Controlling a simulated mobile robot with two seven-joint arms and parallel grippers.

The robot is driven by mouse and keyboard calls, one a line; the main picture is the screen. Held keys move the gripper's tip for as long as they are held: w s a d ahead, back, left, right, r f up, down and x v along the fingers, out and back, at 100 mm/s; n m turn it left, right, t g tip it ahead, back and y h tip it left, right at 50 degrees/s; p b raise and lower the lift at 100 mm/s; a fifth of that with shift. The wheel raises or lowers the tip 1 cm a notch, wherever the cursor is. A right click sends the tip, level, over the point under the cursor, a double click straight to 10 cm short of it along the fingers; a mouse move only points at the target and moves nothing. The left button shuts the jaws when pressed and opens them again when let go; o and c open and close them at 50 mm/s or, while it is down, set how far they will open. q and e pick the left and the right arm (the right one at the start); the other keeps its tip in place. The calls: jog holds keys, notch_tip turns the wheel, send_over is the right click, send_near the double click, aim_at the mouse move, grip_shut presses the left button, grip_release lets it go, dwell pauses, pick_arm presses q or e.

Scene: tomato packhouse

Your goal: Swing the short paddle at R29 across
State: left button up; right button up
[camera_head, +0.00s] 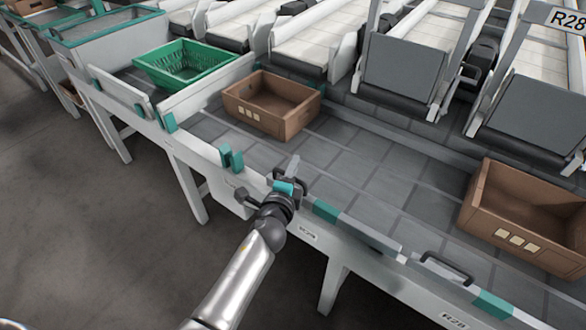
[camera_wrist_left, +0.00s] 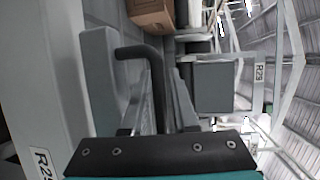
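My left gripper (camera_head: 288,180) is at the front rim of the grey sorting belt, at a dark bent handle (camera_head: 303,182). In the left wrist view the handle (camera_wrist_left: 157,85) rises between the two close-set fingers (camera_wrist_left: 160,105), which seem shut on it. A label (camera_head: 307,232) under the rim is too blurred to read in the head view; part of a label starting R2 (camera_wrist_left: 42,170) shows in the wrist view. The short paddle itself is largely hidden by my gripper, and its angle cannot be told. My right gripper is not in view.
A brown crate (camera_head: 238,108) stands on the belt beyond my gripper, and another (camera_head: 482,222) at the right. A green basket (camera_head: 160,78) sits at the far left. A second dark handle (camera_head: 446,266) lies along the rim above label R28 (camera_head: 453,321). The belt between the crates is clear.

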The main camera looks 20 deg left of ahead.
pick_arm(q)
jog(key=shift+c, duration=0.3)
grip_shut()
dwell(1.0)
